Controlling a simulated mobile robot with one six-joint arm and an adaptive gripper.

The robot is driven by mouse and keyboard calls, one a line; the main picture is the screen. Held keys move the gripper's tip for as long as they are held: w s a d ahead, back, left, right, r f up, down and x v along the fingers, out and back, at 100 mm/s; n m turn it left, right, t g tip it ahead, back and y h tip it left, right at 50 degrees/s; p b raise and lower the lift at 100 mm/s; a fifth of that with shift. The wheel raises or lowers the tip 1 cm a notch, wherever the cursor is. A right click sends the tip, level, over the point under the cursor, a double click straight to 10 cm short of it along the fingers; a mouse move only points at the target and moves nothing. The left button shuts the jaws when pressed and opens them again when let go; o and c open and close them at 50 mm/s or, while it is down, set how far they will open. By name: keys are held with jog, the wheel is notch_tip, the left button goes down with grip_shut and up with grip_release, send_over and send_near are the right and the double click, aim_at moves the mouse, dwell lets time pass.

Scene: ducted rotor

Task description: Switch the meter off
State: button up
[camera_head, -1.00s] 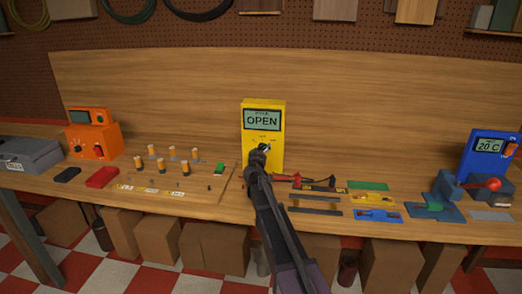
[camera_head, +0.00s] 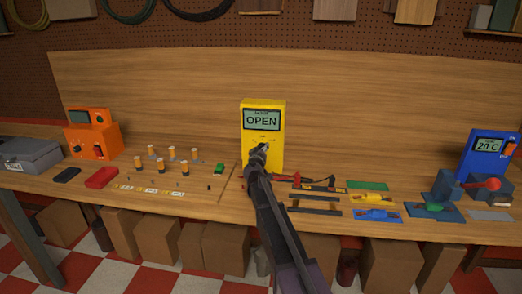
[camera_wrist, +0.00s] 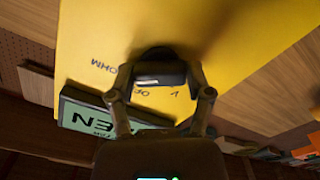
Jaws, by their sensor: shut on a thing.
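The yellow meter (camera_head: 278,158) stands upright on the bench at the middle. Its screen (camera_head: 262,120) reads "OPEN". My gripper (camera_head: 259,152) reaches up to the lower front of the meter and hides part of its dial. In the wrist view my gripper (camera_wrist: 162,92) is shut on the dark dial knob (camera_wrist: 158,68), one finger on each side. The yellow face (camera_wrist: 240,30) fills much of that view, with dial marks around the knob, among them "OHM". The screen (camera_wrist: 85,115) shows there upside down, partly covered by my finger. The knob's exact setting cannot be told.
Red and black probes (camera_head: 310,179) lie right of the meter, close to my arm. Small cylinders (camera_head: 161,165) and a red tray (camera_head: 102,178) are to the left, with an orange device (camera_head: 92,138). A blue device (camera_head: 487,155) reading "20 C" stands at the right.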

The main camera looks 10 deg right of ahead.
jog(key=shift+n, duration=0.4)
jog(key=n, duration=0.5)
jog(key=shift+w, duration=0.1)
jog(key=n, duration=0.5)
dwell(0.4)
jog(key=o, duration=1.1)
jog(key=shift+o, duration=0.2)
jog(key=shift+s, duration=0.2)
jog(key=v, duration=1.1)
jog(key=shift+s, duration=0.3)
